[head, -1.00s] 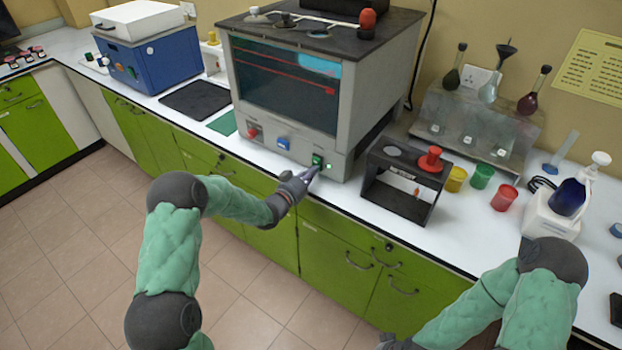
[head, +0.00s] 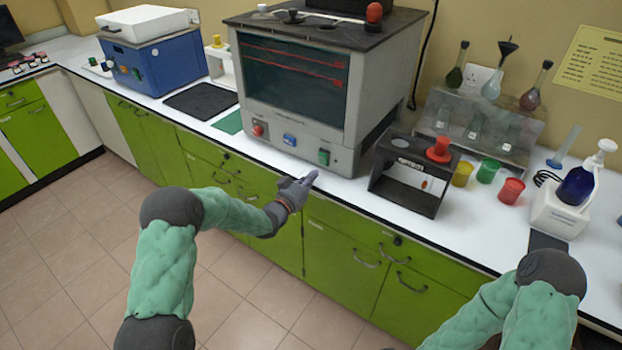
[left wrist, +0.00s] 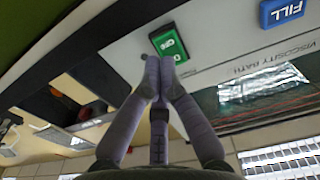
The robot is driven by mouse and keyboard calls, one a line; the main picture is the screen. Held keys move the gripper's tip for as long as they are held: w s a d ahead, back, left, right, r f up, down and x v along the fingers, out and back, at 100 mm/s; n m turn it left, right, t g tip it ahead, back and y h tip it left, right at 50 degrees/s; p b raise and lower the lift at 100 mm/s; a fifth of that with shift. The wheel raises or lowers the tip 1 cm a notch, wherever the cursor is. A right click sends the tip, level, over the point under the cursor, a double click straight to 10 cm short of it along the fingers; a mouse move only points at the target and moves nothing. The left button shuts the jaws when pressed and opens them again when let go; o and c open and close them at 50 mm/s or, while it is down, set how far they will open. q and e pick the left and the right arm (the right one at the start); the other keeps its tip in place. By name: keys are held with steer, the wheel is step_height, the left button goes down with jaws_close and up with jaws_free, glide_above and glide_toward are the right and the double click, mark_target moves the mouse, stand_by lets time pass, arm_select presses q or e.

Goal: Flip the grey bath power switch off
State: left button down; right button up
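The grey viscosity bath (head: 290,90) stands on the counter with a dark window. Its green power switch (head: 323,157) is at the lower right of the front, and the small lamp beside it is unlit. In the left wrist view the green switch (left wrist: 168,42) is just beyond my fingertips. My left gripper (head: 310,178) is in front of and below the switch in the head view. Its fingertips (left wrist: 158,64) are together with nothing between them. I cannot tell from the wrist view whether they touch the switch. My right gripper is out of view.
A red knob (head: 258,130) and blue FILL button (head: 290,139) sit left of the switch. A black stand (head: 410,182) with a red top piece is close on the right. Coloured cups (head: 488,171) stand beyond it. The counter's front edge runs below my left gripper.

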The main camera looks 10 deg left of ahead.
arm_select(q)
steer(key=f+p+v, duration=0.1)
steer(key=p+v, duration=0.1)
steer(key=v, duration=0.7)
steer(key=shift+f, duration=0.4)
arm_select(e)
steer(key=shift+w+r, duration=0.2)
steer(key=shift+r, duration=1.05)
arm_select(q)
steer(key=shift+a, duration=0.1)
